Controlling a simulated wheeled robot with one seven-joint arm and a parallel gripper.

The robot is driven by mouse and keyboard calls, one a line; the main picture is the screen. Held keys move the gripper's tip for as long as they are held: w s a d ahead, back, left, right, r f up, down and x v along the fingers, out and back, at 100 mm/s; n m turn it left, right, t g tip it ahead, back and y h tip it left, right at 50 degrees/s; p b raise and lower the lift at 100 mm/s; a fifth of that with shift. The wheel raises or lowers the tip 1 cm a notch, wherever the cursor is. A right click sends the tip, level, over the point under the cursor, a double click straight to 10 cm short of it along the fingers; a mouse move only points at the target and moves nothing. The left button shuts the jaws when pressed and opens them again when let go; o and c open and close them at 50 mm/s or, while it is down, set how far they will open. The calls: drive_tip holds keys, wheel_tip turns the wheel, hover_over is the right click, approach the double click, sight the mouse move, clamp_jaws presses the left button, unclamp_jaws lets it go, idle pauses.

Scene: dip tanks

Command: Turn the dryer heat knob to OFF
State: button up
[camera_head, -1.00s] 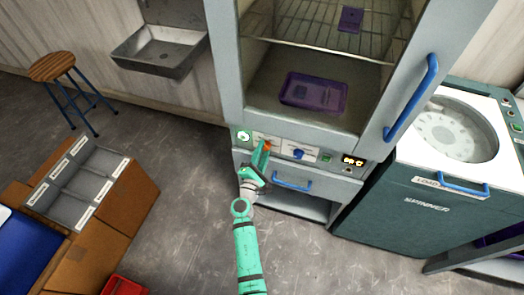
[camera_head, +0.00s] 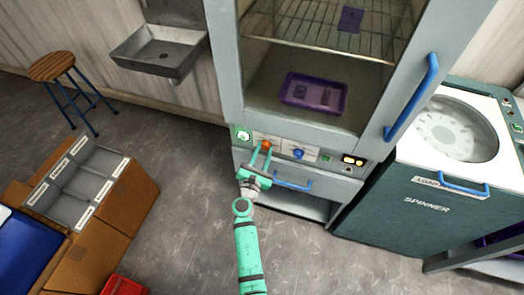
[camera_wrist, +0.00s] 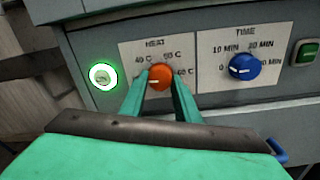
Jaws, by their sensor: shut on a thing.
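The dryer heat knob (camera_wrist: 160,74) is orange and round, on a white HEAT plate (camera_wrist: 130,53) marked 40 C, 50 C and 60 C. Its white mark points left, toward my left finger. I see no OFF label; that side of the plate is partly behind the finger. My gripper (camera_wrist: 160,84) has one green finger on each side of the knob and is shut on it. In the head view my gripper (camera_head: 260,150) reaches up to the orange knob (camera_head: 267,145) on the dryer's front panel.
A blue TIME knob (camera_wrist: 243,67) sits to the right, and a lit green ring button (camera_wrist: 102,76) to the left. A blue drawer handle (camera_head: 292,182) is just below the panel.

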drive_tip(key=shift+a+n, duration=0.25)
drive_tip(key=shift+n, duration=0.05)
drive_tip(key=shift+s+d, duration=0.1)
drive_tip(key=shift+d, duration=0.05)
drive_tip(key=o, duration=1)
drive_tip(key=shift+o, duration=0.2)
drive_tip(key=v, duration=1.1)
drive_tip(key=shift+d, duration=0.2)
